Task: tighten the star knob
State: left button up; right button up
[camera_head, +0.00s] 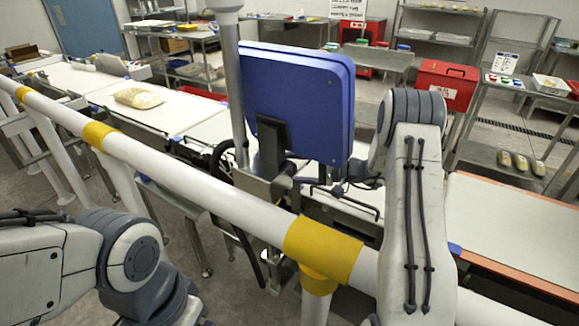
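A dark knob-like part (283,182) sits on the metal bracket below the blue panel (296,98), beside the upright grey pole (232,90). It is too small to tell whether it has star lobes. My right arm reaches over the white rail and bends down past the panel's right edge. Small dark parts at its end, around my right gripper (352,180), lie right of the knob-like part and apart from it. Its fingers are too small and partly hidden to read. My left arm is at the lower left, in front of the rail; its gripper is out of view.
A white rail (190,162) with yellow bands crosses in front of the belts. A yellowish bag (138,98) lies on the left white belt (110,88). Another belt (520,215) is at right. A red box (446,84) and metal shelves stand behind.

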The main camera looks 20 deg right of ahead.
grip_shut()
jog(key=shift+g+h+b, duration=0.3)
jog(key=shift+h+b, duration=0.15)
jog(key=shift+h, duration=0.15)
jog(key=shift+m, duration=0.3)
grip_release()
jog(key=shift+s+d, duration=0.1)
jog(key=shift+d, duration=0.05)
jog(key=b+v, duration=0.1)
jog(key=v, duration=0.9)
jog(key=shift+b, duration=0.4)
jog(key=shift+d+r, duration=0.1)
jog(key=shift+d, duration=0.05)
